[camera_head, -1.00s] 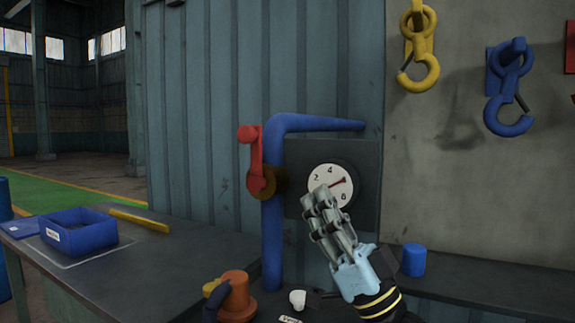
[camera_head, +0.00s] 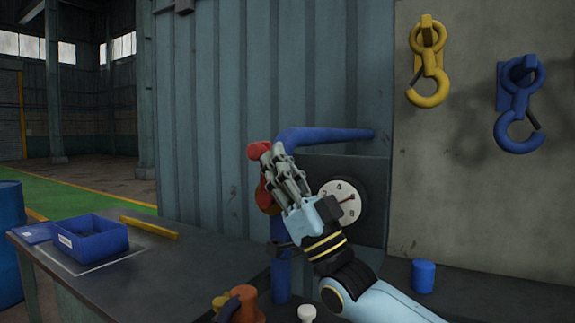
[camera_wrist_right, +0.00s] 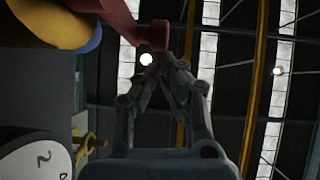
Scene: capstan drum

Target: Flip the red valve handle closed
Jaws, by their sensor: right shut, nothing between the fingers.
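The red valve handle (camera_head: 258,150) stands upright on the blue pipe (camera_head: 278,255) in the head view. Its knob shows just left of my right gripper (camera_head: 272,160), which hides much of its lever. The right gripper's fingers are shut with nothing between them. In the right wrist view the handle's red end (camera_wrist_right: 152,36) is just beyond the shut fingertips (camera_wrist_right: 158,66); I cannot tell whether they touch. The brass valve body (camera_wrist_right: 45,25) is at the upper left there, partly out of frame. My left gripper is not in view.
A dial gauge (camera_head: 342,200) on a dark panel is right behind my right wrist. A blue bin (camera_head: 92,243) and a yellow bar (camera_head: 148,228) lie on the left bench. Orange fittings (camera_head: 246,303) and a blue cylinder (camera_head: 423,276) stand lower down. Hooks hang on the right wall.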

